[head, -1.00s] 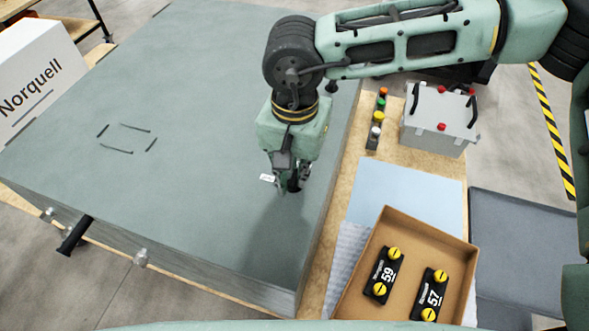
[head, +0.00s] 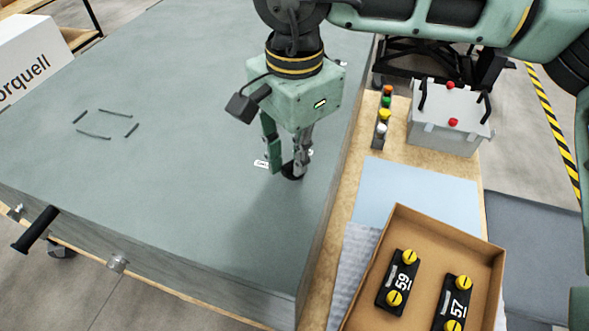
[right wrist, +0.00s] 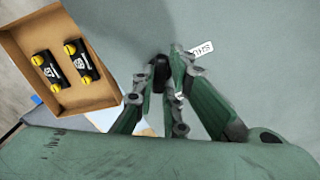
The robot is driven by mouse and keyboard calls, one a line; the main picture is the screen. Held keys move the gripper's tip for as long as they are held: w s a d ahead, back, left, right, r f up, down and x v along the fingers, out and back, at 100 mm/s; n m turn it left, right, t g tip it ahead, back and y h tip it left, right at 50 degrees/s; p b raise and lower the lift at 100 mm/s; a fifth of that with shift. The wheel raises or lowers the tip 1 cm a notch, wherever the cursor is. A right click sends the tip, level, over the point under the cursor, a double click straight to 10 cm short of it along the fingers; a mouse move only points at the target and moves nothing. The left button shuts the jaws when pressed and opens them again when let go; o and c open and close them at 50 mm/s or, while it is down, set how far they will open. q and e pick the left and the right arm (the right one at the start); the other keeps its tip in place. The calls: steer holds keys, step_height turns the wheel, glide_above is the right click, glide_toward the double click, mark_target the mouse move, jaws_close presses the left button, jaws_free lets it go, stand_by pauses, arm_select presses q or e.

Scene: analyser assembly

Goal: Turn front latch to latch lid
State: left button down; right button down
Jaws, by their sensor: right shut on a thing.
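A large grey-green lid (head: 180,130) fills the left and middle of the head view. The front latch, a small black knob (head: 292,172), stands on its top near the right edge. My right gripper (head: 284,167) points down, with its fingers closed on this knob and partly covering it. In the right wrist view the black knob (right wrist: 159,73) shows at the fingertips (right wrist: 168,84). A small white label (head: 261,164) lies beside the knob; in the wrist view it is only partly readable (right wrist: 203,48). My left gripper is not in view.
A cardboard box (head: 470,236) with two black yellow-knobbed parts (head: 398,283) sits right of the lid. Behind it are a pale blue sheet (head: 420,205), coloured buttons (head: 384,115) and a grey case (head: 445,135). Silver fittings (head: 118,263) and a black handle (head: 36,229) sit on the front side.

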steer(key=m+b, duration=0.5)
steer(key=shift+f+m, duration=0.2)
steer(key=shift+m, duration=0.1)
steer(key=m+b, duration=0.2)
steer(key=m, duration=0.1)
steer(key=shift+r, duration=0.1)
steer(key=shift+r+m+b, duration=0.1)
steer(key=shift+m+b, duration=0.75)
steer(key=shift+m, duration=0.45)
steer(key=c, duration=1.8)
jaws_free()
steer(key=shift+a, duration=0.1)
